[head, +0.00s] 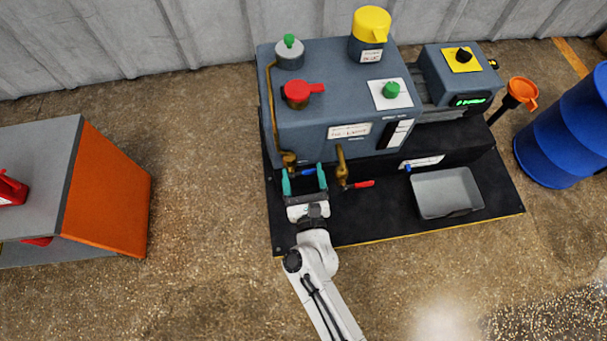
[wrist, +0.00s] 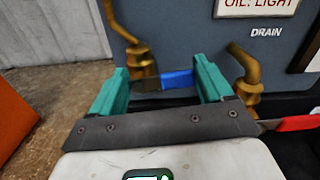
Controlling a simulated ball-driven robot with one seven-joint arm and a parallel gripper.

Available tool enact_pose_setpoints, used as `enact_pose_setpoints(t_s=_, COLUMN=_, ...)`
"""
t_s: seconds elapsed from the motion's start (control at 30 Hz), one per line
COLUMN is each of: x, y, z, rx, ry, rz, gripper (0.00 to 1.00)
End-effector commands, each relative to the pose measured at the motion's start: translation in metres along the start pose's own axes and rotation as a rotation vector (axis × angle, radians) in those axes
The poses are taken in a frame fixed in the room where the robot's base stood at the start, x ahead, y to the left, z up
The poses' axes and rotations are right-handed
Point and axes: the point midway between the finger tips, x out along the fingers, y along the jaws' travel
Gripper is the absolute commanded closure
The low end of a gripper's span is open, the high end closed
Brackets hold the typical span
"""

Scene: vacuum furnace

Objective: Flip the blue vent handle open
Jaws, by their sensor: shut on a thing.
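The blue vent handle (head: 308,172) is on the lower front left of the grey machine, at the foot of a brass pipe (head: 288,158). It also shows in the wrist view (wrist: 177,80), lying sideways, roughly level. My gripper (head: 304,179) has its two teal fingers on either side of the handle, set wide apart. In the wrist view my gripper (wrist: 164,74) is shut on the handle along its length, with the blue end at the right finger. The fingers hide the handle's ends.
A red handle (head: 361,184) on a second brass pipe (head: 341,160) sits just right of my gripper. A grey tray (head: 447,194) lies farther right on the black base. An orange-sided cabinet (head: 108,195) stands left, with open floor between.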

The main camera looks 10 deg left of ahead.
Motion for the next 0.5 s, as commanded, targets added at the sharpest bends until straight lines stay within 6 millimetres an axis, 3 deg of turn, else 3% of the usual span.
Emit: enact_pose_setpoints(t_s=0.5, x=-0.001, y=0.009, z=0.013, rx=-0.46, ry=0.001, rz=0.002, gripper=0.51)
